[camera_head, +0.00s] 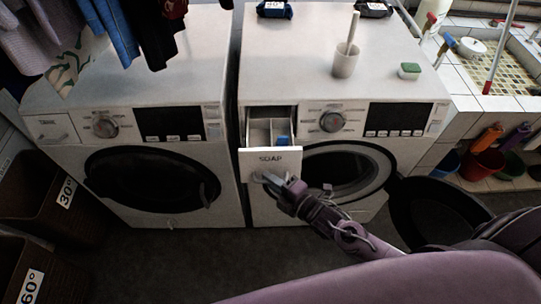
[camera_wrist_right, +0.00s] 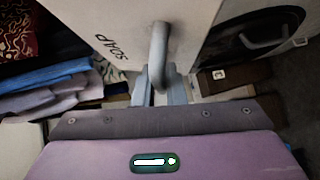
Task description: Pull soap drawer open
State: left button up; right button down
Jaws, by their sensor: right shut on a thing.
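The soap drawer (camera_head: 268,159) of the right washing machine is pulled out, and its compartments show from above with a blue part inside. Its white front reads SOAP and also fills the upper middle of the right wrist view (camera_wrist_right: 118,22). My right gripper (camera_head: 272,180) is at the drawer front and shut on its grey handle (camera_wrist_right: 159,50). In the right wrist view the fingers (camera_wrist_right: 163,92) sit around the handle's lower end. My left gripper is not in view.
The right machine's round door (camera_head: 432,212) hangs open at the right, close to my right arm. The left machine (camera_head: 130,150) has its door closed. A cup with a brush (camera_head: 345,62) and a green-topped sponge (camera_head: 409,70) stand on top. Baskets (camera_head: 45,195) stand at the left.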

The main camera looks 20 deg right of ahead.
jog(key=shift+s+a+p, duration=0.15)
jog(key=shift+s+a, duration=0.05)
jog(key=shift+s, duration=0.55)
jog(key=shift+s+a+p, duration=0.15)
jog(key=shift+s+a, duration=0.05)
jog(key=shift+s, duration=0.55)
jog(key=shift+s+a+p, duration=0.15)
jog(key=shift+s+a, duration=0.05)
jog(key=shift+s, duration=0.55)
jog(key=c, duration=1.8)
grip_release()
jog(key=shift+o, duration=0.2)
jog(key=b+v, duration=0.1)
jog(key=v, duration=0.6)
jog(key=shift+s+d+b, duration=0.2)
jog(key=shift+s+b, duration=0.15)
